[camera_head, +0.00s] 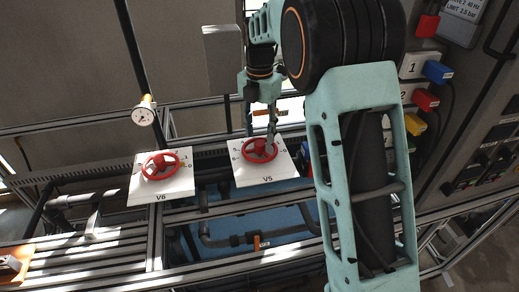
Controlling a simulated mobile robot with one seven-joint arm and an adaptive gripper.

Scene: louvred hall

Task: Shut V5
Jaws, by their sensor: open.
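The V5 valve is a red handwheel (259,150) on a white plate (262,173) labelled V5, near the middle of the head view. My gripper (262,136) points down at the wheel from above, its fingers apart and at or just over the wheel's rim. I cannot tell whether the fingers touch the wheel. My arm comes in from the right and hides what lies right of the plate.
A second red handwheel (160,165) on a white plate labelled V6 stands to the left. A gauge (144,112) is above it. Metal rails and pipes run below. A control panel with coloured plugs (437,72) is at right.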

